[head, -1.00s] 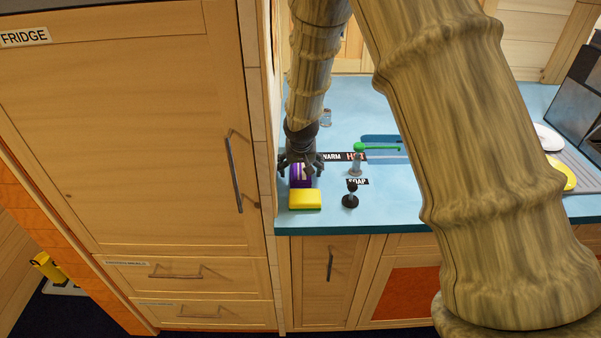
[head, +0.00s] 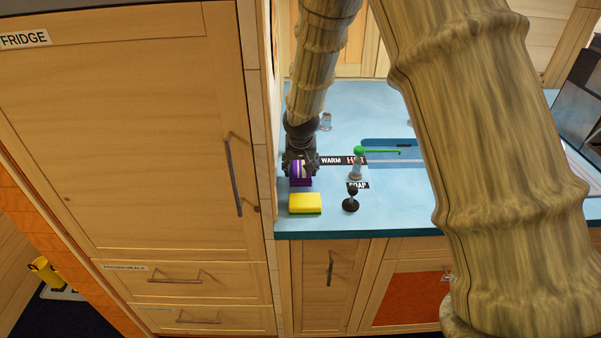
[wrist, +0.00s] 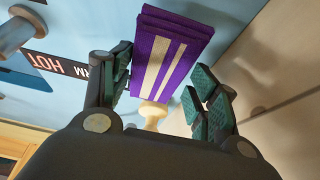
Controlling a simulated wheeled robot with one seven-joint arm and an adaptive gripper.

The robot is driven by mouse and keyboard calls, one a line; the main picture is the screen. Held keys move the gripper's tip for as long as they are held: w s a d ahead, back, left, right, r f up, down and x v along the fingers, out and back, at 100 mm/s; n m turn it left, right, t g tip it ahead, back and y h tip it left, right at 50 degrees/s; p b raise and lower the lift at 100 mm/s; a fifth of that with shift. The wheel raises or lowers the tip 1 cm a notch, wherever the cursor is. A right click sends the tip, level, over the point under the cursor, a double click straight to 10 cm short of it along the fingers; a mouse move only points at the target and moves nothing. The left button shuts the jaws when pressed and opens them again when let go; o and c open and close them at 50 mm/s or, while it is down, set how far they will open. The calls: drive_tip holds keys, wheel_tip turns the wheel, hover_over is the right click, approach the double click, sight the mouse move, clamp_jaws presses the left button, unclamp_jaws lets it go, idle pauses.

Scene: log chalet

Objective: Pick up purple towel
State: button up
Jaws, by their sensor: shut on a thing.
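The purple towel (head: 301,178) with pale stripes is folded. It is at the left end of the blue counter, just behind a yellow sponge. My gripper (head: 300,162) is over it from above, with its fingers drawn in around the towel. In the wrist view the towel (wrist: 172,50) sits between the dark green finger pads of my gripper (wrist: 160,78), and the gripper is shut on it. I cannot tell whether the towel's underside touches the counter.
The yellow sponge (head: 305,203) lies near the counter's front edge. A black soap pump (head: 350,198) and a tap with a green handle (head: 360,151) stand to the right. The tall fridge front (head: 130,130) borders the counter on the left.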

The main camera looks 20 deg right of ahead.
drive_tip(key=s+r+b, duration=0.1)
drive_tip(key=s, duration=0.4)
drive_tip(key=s+r+b, duration=0.1)
drive_tip(key=s, duration=0.4)
drive_tip(key=s+b, duration=0.2)
drive_tip(key=s, duration=0.4)
drive_tip(key=shift+r, duration=0.4)
drive_tip(key=shift+o, duration=0.2)
drive_tip(key=shift+c, duration=1.1)
drive_tip(key=shift+s+a+f, duration=0.1)
